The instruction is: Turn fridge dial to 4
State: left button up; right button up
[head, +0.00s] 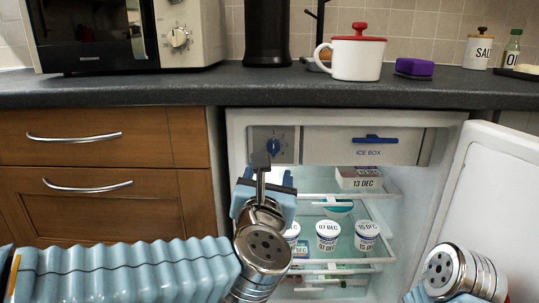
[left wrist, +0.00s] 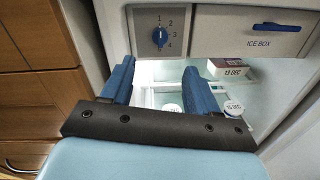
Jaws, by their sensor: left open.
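The fridge dial (head: 273,147) is a blue knob on a grey plate at the top left inside the open fridge. In the left wrist view the dial (left wrist: 160,35) has the numbers 1 to 4 around its top and right side. Its grip stands roughly upright, its upper end toward the 1; the exact mark is too small to read. My left gripper (left wrist: 159,65) is open and empty, its two blue fingers apart just below the dial and not touching it. In the head view my left gripper (head: 264,178) is below the dial. My right wrist shows at the lower right, its fingers out of sight.
The ice box door (head: 400,146) with a blue handle is right of the dial. Shelves below hold labelled tubs (head: 328,235) and a box (head: 360,178). The fridge door (head: 492,190) stands open at right. The worktop (head: 200,88) overhangs above; wooden drawers (head: 100,165) are left.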

aim_at(273, 149)
pick_arm(q)
jog(key=w, duration=0.9)
jog(key=w+d, duration=0.1)
jog(key=w, duration=0.3)
jog(key=shift+w+p, duration=0.15)
jog(key=shift+p, duration=0.15)
jog(key=shift+c, duration=0.4)
jog(key=c, duration=1)
